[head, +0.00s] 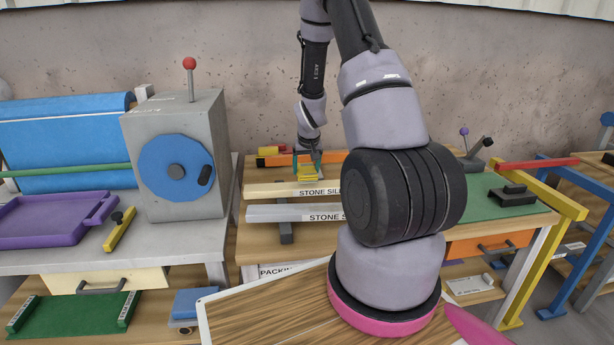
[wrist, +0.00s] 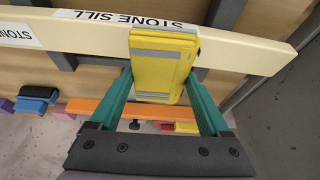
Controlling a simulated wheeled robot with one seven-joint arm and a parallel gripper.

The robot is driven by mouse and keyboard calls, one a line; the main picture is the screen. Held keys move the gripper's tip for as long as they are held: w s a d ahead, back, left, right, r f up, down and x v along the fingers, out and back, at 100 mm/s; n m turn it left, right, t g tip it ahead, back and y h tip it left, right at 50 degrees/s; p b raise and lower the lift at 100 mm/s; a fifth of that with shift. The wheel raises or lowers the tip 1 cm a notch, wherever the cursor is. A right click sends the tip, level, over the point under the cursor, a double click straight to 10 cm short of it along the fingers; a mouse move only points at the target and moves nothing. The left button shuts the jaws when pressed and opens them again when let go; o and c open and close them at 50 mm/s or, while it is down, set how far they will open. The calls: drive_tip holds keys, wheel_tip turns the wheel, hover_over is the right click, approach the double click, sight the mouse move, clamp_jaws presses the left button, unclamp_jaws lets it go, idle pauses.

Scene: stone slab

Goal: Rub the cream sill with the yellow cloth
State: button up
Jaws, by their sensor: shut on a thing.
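The cream sill (head: 268,190) lies across the wooden bench, labelled STONE SILL. It also runs across the upper part of the wrist view (wrist: 235,52). In the wrist view the green fingers (wrist: 165,80) are shut on the yellow cloth (wrist: 163,62), a flat folded pad with grey bands. My arm hides the sill's right end in the head view.
A grey sill (head: 270,213), also labelled, lies parallel in front. An orange bar (head: 278,160) and small coloured blocks are behind. A grey box with a blue disc (head: 176,168) stands left.

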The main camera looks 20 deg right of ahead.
drive_tip(key=shift+r, duration=2.35)
